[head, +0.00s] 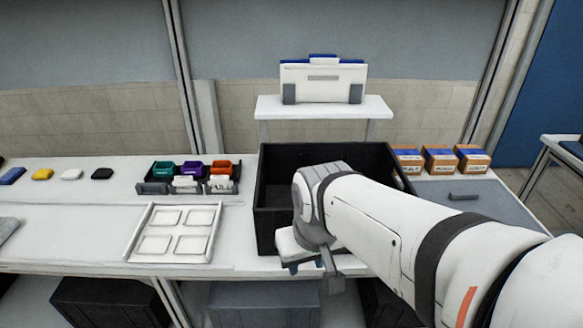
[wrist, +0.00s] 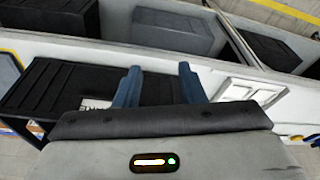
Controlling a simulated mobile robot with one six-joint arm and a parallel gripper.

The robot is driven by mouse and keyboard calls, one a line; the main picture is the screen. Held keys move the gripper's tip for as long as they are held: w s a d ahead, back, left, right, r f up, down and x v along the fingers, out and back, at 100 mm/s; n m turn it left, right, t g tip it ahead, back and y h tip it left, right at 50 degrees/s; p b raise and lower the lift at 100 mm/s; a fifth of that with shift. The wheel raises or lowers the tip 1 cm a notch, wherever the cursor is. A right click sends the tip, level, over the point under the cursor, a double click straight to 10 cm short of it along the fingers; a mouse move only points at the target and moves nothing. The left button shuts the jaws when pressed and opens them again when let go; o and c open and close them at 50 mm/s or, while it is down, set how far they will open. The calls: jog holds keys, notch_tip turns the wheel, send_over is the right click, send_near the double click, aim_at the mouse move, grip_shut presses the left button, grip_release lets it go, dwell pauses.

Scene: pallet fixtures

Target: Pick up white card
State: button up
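A white card with dark print (wrist: 93,103) shows in the wrist view, low inside the black bin (wrist: 50,62), just left of my gripper's left finger and partly hidden by it. The head view does not show this card, as the front wall of the bin (head: 275,203) and my arm hide the inside. My gripper (wrist: 160,82) has its two blue fingers apart, with nothing seen between them. In the head view my gripper (head: 300,265) points down at the front wall of the bin; its fingertips are mostly hidden.
A white four-pocket tray (head: 176,230) lies left of the bin. A black rack (head: 153,187) holds coloured bins and white labels. Small blue, yellow, white and black pieces lie far left. Orange boxes (head: 440,160) stand right. A shelf (head: 325,107) is behind.

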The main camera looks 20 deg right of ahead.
jog(key=shift+o, duration=0.6)
jog(key=o, duration=0.6)
jog(key=shift+m+g, duration=0.6)
jog(key=shift+m, duration=0.3)
jog(key=w+d+r+p, duration=0.2)
jog(key=w+d+r, duration=0.1)
jog(key=w+d+r+p, duration=0.2)
jog(key=w+r+p, duration=0.1)
jog(key=shift+w+d, duration=0.25)
jog(key=shift+d, duration=0.15)
jog(key=shift+o, duration=1.2)
jog(key=shift+m+g, duration=0.7)
jog(key=w+d+p, duration=0.1)
jog(key=d, duration=0.1)
jog(key=w+d+r+p, duration=0.1)
jog(key=w+d, duration=0.1)
jog(key=w+d+r+p, duration=0.1)
jog(key=w+d, duration=0.1)
jog(key=shift+w+d+r, duration=0.15)
jog(key=shift+d, duration=0.25)
jog(key=shift+w+d+f, duration=0.1)
jog(key=shift+d+f, duration=0.1)
jog(key=shift+d, duration=0.05)
jog(key=shift+w+a+f+p, duration=0.1)
jog(key=shift+f+p, duration=0.35)
jog(key=shift+f, duration=1.45)
jog(key=shift+w+a+f+p, duration=0.1)
jog(key=shift+f+p, duration=0.35)
jog(key=shift+f, duration=1.4)
